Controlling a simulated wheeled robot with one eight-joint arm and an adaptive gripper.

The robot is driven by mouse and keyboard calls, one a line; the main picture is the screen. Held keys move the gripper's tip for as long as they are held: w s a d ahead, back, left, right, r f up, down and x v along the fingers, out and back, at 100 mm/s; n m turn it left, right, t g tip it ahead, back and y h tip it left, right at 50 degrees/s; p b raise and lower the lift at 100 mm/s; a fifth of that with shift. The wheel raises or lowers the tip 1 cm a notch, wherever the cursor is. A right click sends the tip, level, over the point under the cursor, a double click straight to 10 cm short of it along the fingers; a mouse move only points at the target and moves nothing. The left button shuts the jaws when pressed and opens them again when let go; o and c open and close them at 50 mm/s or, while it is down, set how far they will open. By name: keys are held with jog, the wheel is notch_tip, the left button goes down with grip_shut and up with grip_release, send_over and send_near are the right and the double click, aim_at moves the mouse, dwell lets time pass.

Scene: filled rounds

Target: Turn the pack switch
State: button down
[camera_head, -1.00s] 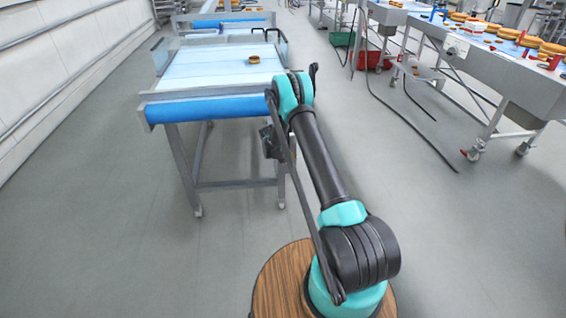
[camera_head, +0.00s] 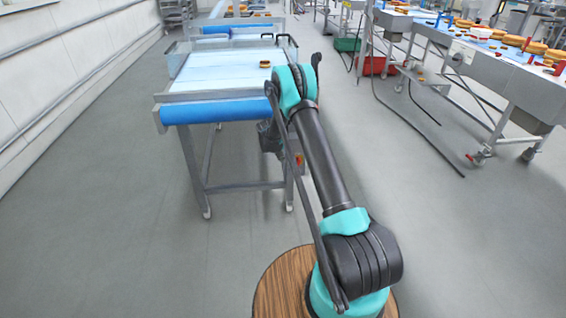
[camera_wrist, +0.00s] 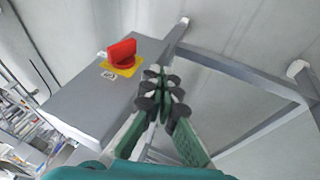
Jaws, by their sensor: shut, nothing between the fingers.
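The pack switch (camera_wrist: 122,55) is a red rotary knob on a yellow plate, fixed to a grey box (camera_wrist: 88,112) in the wrist view. My gripper (camera_wrist: 162,78) is shut and empty, to the right of the knob and apart from it. In the head view a small red spot (camera_head: 299,160), likely the same knob, shows beside my arm at the table's right leg. My gripper is mostly hidden behind my arm in the head view.
A conveyor table (camera_head: 240,90) with a blue front roller stands ahead, a round filled item (camera_head: 265,64) on its belt. Its metal frame legs (camera_wrist: 235,68) lie close to my gripper. Another line (camera_head: 480,60) stands at right, with cables on the floor. Floor at left is clear.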

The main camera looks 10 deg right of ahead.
jog(key=c, duration=2.3)
grip_release()
jog(key=shift+s+a+r, duration=0.15)
jog(key=shift+a+r, duration=0.15)
jog(key=shift+o, duration=1.3)
jog(key=shift+r, duration=0.1)
jog(key=o, duration=0.5)
jog(key=d+y, duration=0.1)
jog(key=d, duration=0.2)
jog(key=s+d+r+y, duration=0.1)
jog(key=d, duration=0.2)
jog(key=s+d+r+y, duration=0.1)
jog(key=d+y, duration=0.1)
jog(key=d, duration=0.1)
jog(key=shift+s+r, duration=0.15)
jog(key=shift+c, duration=0.2)
jog(key=s+d+r+t+y, duration=0.1)
jog(key=s+d+r+y, duration=0.15)
jog(key=d+r, duration=0.3)
jog(key=shift+m+y, duration=0.3)
jog(key=shift+y, duration=0.15)
jog(key=x, duration=0.6)
jog(key=d+x, duration=0.1)
jog(key=x, duration=0.4)
jog(key=w+x, duration=0.1)
jog(key=x, duration=0.5)
jog(key=shift+w+f, duration=0.15)
jog(key=shift+f, duration=0.15)
grip_shut()
